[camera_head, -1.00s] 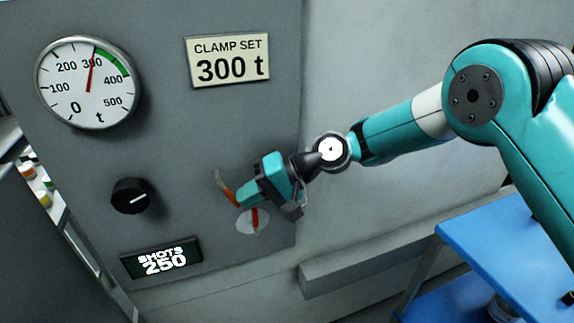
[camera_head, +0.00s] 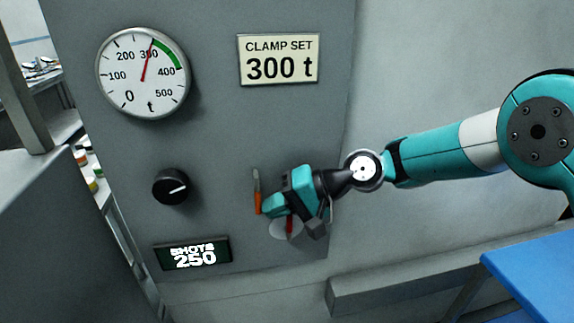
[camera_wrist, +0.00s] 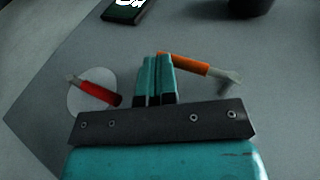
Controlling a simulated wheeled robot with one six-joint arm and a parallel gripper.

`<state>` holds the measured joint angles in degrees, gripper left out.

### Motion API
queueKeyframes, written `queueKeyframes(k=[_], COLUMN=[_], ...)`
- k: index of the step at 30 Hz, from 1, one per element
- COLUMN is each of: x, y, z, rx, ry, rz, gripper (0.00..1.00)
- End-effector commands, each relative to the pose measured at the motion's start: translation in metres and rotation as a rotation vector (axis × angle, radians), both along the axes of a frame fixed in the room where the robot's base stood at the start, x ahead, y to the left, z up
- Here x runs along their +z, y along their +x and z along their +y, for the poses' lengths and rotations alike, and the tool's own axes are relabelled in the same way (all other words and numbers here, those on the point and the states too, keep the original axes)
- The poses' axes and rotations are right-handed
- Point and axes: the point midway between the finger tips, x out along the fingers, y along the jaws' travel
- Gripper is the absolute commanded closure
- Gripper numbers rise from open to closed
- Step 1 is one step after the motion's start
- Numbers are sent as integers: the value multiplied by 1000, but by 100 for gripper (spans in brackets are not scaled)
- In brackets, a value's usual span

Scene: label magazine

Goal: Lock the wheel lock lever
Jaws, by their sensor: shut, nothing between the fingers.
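Two levers sit low on the grey panel, and no marking shows which one is the wheel lock lever. One has an orange handle (camera_head: 258,203) and a grey metal end pointing up; it also shows in the wrist view (camera_wrist: 185,64). The other is a red-handled lever (camera_wrist: 97,91) on a pale round plate (camera_wrist: 78,103), partly hidden behind my gripper in the head view. My gripper (camera_head: 269,209) is shut and empty, with its fingertips (camera_wrist: 154,60) right beside the orange handle's end. Whether they touch it I cannot tell.
The panel also carries a gauge (camera_head: 143,73), a "CLAMP SET 300 t" sign (camera_head: 280,60), a black knob (camera_head: 171,187) and a "SHOTS 250" display (camera_head: 193,254). A blue table (camera_head: 535,275) stands at lower right. A grey ledge (camera_head: 400,288) runs below the wall.

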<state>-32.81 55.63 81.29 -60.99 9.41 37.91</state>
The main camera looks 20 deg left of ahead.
Motion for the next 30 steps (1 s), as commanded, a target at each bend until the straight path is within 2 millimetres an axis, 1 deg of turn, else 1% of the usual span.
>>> queueKeyframes(k=[1,10,14,17,20,21,27,30], x=[-3,-3,-3,-2,-1,-6,-5,-5], y=[-3,-4,-3,0,3,8,26,33], z=[2,2,-4,-16,-32,-42,-86,-103], rx=[6,7,9,9,15,14,11,10], ry=[-3,-3,-4,-2,0,0,2,1], rz=[3,4,5,3,4,1,-2,0], gripper=[100,100,100,100,100,100,100,100])
